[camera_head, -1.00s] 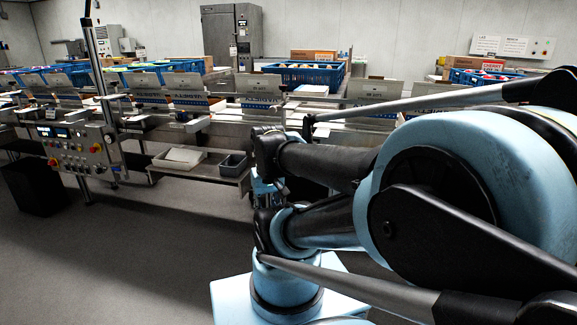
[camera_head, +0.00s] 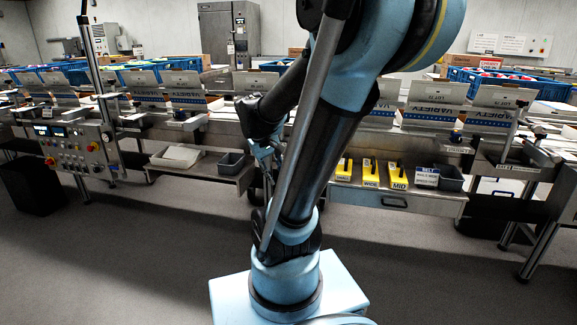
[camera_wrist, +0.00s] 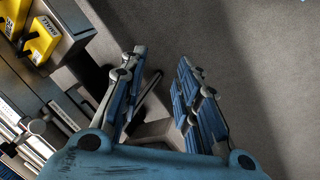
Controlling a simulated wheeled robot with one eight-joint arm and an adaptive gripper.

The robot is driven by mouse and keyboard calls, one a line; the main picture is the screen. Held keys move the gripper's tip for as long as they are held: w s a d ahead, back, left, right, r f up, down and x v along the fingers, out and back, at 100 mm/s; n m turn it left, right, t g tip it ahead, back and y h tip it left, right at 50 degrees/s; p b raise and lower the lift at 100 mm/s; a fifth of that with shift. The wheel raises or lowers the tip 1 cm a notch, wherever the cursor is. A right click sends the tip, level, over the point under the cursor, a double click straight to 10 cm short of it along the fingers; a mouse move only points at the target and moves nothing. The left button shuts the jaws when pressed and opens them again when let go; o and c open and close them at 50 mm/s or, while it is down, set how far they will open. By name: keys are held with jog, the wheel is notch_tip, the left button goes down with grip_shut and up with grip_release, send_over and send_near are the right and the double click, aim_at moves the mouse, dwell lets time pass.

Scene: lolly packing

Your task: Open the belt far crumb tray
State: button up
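I cannot pick out a crumb tray for certain in either view. The belt line runs across the head view, with a steel drawer front (camera_head: 395,201) with a dark handle below it, right of my arm; it looks closed. My gripper (camera_wrist: 162,62) is open and empty in the wrist view, its two blue-grey fingers apart over grey floor. In the head view my gripper (camera_head: 266,158) is small and partly hidden by my arm, in front of the lower shelf.
A white tray (camera_head: 178,157) and a grey bin (camera_head: 232,163) stand on the low shelf. Yellow blocks (camera_head: 371,172) stand above the drawer; one labelled yellow block (camera_wrist: 40,42) shows at the wrist view's upper left. A control panel (camera_head: 80,150) stands left. The floor in front is clear.

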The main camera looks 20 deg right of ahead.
jog(key=w+d+f+n+h, duration=0.1)
jog(key=w+d+h, duration=0.2)
jog(key=w, duration=0.9)
jog(key=w+d+h, duration=0.2)
jog(key=w+h, duration=0.1)
jog(key=w, duration=1)
jog(key=w+a+f+n+h, duration=0.1)
jog(key=w+f+h, duration=0.5)
jog(key=w+f, duration=0.85)
jog(key=x, duration=1.6)
jog(key=shift+d+t, duration=0.35)
jog(key=shift+t, duration=0.05)
jog(key=shift+w, duration=0.1)
jog(key=shift+c, duration=0.6)
grip_shut()
